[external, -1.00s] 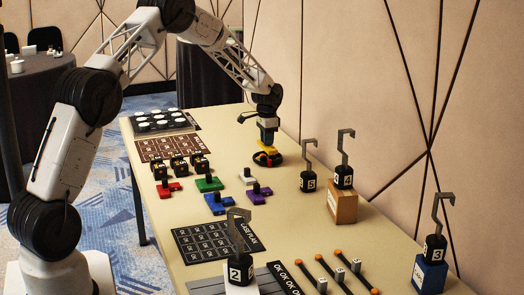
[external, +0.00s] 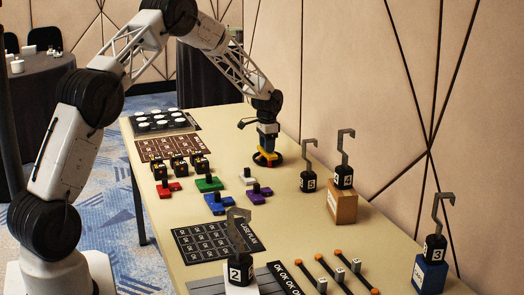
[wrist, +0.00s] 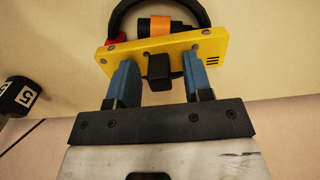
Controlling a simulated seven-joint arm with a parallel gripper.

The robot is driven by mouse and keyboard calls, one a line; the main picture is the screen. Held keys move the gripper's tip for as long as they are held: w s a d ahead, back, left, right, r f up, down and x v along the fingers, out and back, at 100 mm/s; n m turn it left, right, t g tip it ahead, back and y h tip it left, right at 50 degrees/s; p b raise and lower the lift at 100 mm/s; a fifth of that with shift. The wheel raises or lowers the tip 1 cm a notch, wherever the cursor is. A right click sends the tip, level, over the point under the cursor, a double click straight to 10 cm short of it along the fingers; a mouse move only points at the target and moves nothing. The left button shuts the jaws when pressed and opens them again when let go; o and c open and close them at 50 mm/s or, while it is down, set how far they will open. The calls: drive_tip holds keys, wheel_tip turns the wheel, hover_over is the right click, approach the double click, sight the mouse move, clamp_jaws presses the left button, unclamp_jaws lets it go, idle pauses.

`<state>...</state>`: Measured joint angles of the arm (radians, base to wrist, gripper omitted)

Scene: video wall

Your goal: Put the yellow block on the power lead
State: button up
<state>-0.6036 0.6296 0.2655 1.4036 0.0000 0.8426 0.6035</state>
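The yellow block (external: 265,158) is a flat plate with a black knob on top. It lies over part of the power lead (external: 279,159), a coiled black cable with an orange part and some red. In the wrist view the yellow block (wrist: 207,59) covers the near side of the coil of the power lead (wrist: 122,18). My gripper (wrist: 158,82) has its blue fingers on either side of the knob, with a gap on each side, so it is open. In the external view my gripper (external: 268,146) is right above the block.
Red (external: 168,189), green (external: 208,184), white (external: 247,177), purple (external: 260,194) and blue (external: 220,204) blocks stand nearer on the table. Hooked weight 5 (external: 308,182) and weight 4 on a wooden box (external: 343,207) stand to the right.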

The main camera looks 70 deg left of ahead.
wheel_tip(320, 180, up, 12)
drive_tip(key=shift+r, duration=0.15)
idle(0.7)
idle(0.7)
